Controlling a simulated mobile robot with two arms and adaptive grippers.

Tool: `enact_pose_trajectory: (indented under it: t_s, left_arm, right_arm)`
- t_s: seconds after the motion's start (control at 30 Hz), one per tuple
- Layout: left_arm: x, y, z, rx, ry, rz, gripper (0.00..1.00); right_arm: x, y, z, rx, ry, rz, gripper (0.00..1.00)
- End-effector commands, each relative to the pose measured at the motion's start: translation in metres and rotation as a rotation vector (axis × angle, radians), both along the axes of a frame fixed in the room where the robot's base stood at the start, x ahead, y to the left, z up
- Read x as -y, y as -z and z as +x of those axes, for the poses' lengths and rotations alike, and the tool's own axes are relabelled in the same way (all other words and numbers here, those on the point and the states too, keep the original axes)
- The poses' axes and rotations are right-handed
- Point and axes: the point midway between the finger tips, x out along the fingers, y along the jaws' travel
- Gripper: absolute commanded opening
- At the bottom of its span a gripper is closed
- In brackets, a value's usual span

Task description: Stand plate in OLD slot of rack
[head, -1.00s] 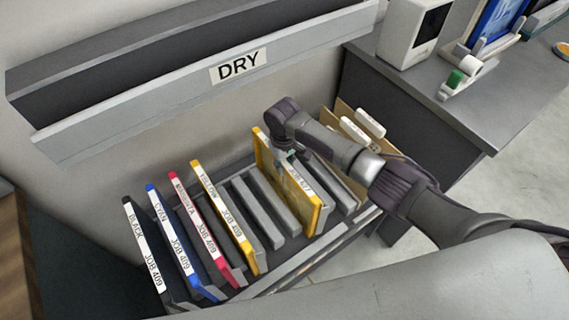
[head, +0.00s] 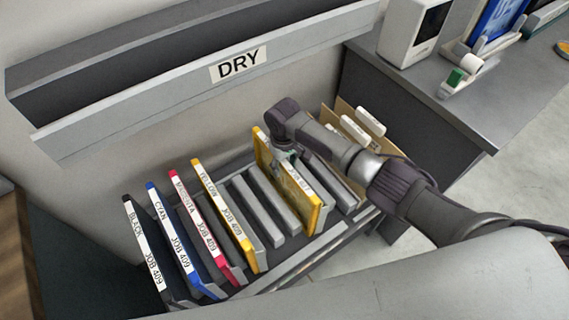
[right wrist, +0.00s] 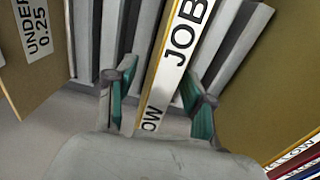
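A yellow-edged plate (head: 318,214) with a white JOB label stands on edge toward the right part of the grey slotted rack (head: 285,273). In the right wrist view, the plate's labelled edge (right wrist: 180,58) runs between the fingers. My right gripper (head: 287,155) is over the plate's top edge. In the wrist view its teal-padded fingers (right wrist: 160,100) are apart on both sides of the plate, with gaps showing, so it looks open. The plate's lower part is hidden. No OLD label is readable. My left gripper is not in view.
Black, cyan, magenta and yellow JOB 409 plates (head: 228,215) stand in the rack's left slots. Empty slots (head: 257,208) lie between them and the gripped-over plate. Brown folders (head: 340,112) stand behind my arm. A DRY shelf (head: 190,90) hangs above; a grey counter (head: 430,100) stands right.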

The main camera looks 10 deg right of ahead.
Motion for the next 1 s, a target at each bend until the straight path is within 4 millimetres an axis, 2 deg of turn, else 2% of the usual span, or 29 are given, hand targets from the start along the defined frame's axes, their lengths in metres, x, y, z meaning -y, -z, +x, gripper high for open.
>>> enact_pose_trajectory:
  t_s: [0.23, 0.37, 0.8, 1.0]
  left_arm:
    - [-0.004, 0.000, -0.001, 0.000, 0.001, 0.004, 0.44]
    - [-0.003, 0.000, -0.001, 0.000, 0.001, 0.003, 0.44]
    - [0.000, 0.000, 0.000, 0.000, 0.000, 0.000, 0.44]
    - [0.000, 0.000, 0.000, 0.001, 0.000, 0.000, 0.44]
  right_arm:
    - [0.000, -0.001, 0.000, 0.000, 0.000, 0.000, 0.53]
    - [0.000, -0.012, 0.001, 0.002, 0.000, 0.001, 0.53]
    - [-0.002, -0.099, 0.001, 0.003, -0.001, 0.001, 0.53]
    - [-0.002, -0.118, 0.000, 0.001, 0.001, 0.000, 0.53]
